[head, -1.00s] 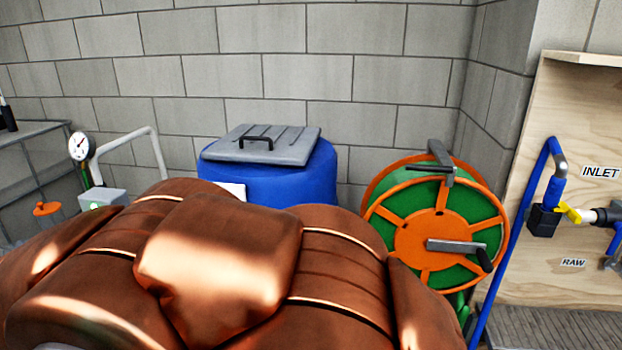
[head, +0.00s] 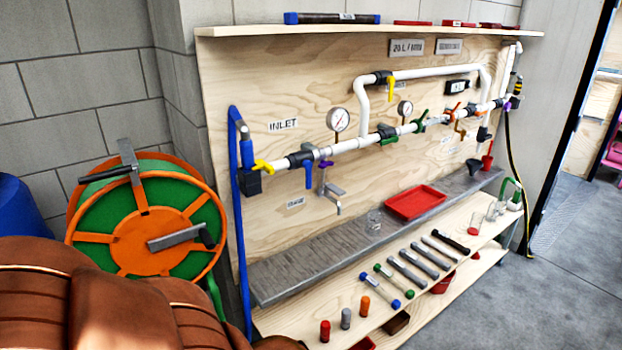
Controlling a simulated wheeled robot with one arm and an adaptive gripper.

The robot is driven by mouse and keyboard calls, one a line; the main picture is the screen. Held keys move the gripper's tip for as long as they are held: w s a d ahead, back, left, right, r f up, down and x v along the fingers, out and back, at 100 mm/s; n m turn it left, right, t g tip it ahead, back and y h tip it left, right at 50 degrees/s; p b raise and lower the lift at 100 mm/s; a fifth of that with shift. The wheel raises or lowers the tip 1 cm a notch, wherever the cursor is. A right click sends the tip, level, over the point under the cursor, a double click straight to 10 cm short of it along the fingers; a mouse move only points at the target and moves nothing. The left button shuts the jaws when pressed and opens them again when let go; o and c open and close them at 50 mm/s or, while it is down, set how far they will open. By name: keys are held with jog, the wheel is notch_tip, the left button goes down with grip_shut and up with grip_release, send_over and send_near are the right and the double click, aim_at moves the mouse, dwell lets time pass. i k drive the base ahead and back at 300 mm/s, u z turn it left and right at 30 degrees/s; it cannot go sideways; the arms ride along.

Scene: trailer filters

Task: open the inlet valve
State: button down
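The INLET label (head: 283,125) is on a plywood panel (head: 262,215) in the head view. Below it, a blue upright hose (head: 238,190) meets a black fitting (head: 251,182) with a yellow lever (head: 263,166). To the right, a dark valve body (head: 300,158) sits on the white pipe with a blue handle (head: 308,176) hanging down. I cannot tell for certain which of these is the inlet valve, or its open or shut state. My gripper is not in view.
A green and orange hose reel (head: 148,225) stands left of the panel. A grey ledge (head: 285,262) and a lower shelf (head: 280,322) with several tools run along the panel's front. Grey floor lies free at right. Copper-brown shapes close to the camera hide the lower left.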

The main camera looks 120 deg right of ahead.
aim_at(309, 176)
jog(key=z, duration=1.6)
jog(key=k, duration=0.7)
jog(key=z, duration=1.3)
